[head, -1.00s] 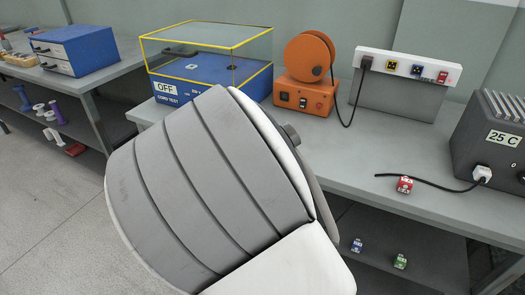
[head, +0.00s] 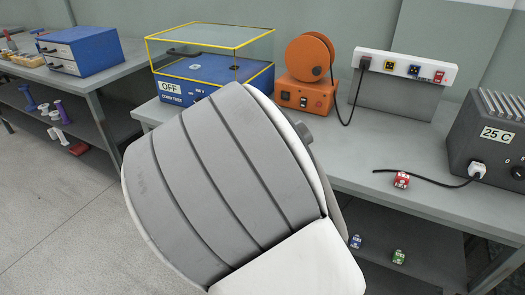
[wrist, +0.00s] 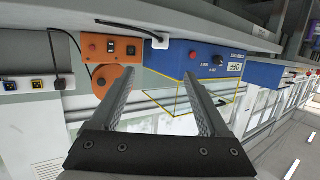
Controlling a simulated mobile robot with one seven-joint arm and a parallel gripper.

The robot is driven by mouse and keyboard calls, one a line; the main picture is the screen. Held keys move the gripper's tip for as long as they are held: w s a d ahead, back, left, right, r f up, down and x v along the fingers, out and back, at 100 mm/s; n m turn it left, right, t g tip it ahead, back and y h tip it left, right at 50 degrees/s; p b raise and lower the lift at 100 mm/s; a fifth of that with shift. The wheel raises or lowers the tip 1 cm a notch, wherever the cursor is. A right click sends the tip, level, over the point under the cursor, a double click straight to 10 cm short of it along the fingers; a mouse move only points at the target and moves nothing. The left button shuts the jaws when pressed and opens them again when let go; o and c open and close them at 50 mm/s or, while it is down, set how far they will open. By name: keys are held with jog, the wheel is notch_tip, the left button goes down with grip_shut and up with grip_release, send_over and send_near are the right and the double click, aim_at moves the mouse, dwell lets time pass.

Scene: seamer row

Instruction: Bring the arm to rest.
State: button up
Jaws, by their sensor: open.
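My gripper (wrist: 168,90) shows in the wrist view with its two dark fingers well apart and nothing between them. The wrist view is upside down, with the bench's machines hanging from the top. In the head view, a large grey and white link of my arm fills the lower middle and hides part of the bench front. My gripper is not visible in the head view.
The bench (head: 395,135) carries a blue tester with a clear yellow-edged cover (head: 210,75), an orange reel machine (head: 305,75), a socket panel (head: 405,66), a grey heater box (head: 490,138) and a red plug (head: 401,180). Blue (head: 355,241) and green (head: 399,257) plugs are on the lower shelf.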

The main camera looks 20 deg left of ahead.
jog(key=s+d+r+m+g+h, duration=0.1)
jog(key=s+d+r+m+g, duration=0.15)
jog(key=d, duration=0.75)
jog(key=s+d+r+m+g+h, duration=0.1)
jog(key=d+r+m+g+h, duration=0.15)
jog(key=d, duration=0.75)
jog(key=s+d+r+g+h, duration=0.1)
jog(key=s+d+r+g, duration=0.15)
jog(key=s+d, duration=0.7)
jog(key=s+d+r+g+h, duration=0.1)
jog(key=s+d+r, duration=0.3)
jog(key=s+d, duration=0.55)
jog(key=s+a+r+p, duration=0.1)
jog(key=r+p, duration=0.8)
jog(key=s+a+r+p, duration=0.1)
jog(key=s+r+p, duration=0.1)
jog(key=r+p, duration=0.7)
jog(key=shift+a, duration=0.25)
jog(key=shift+f+h, duration=0.1)
jog(key=shift+h, duration=0.15)
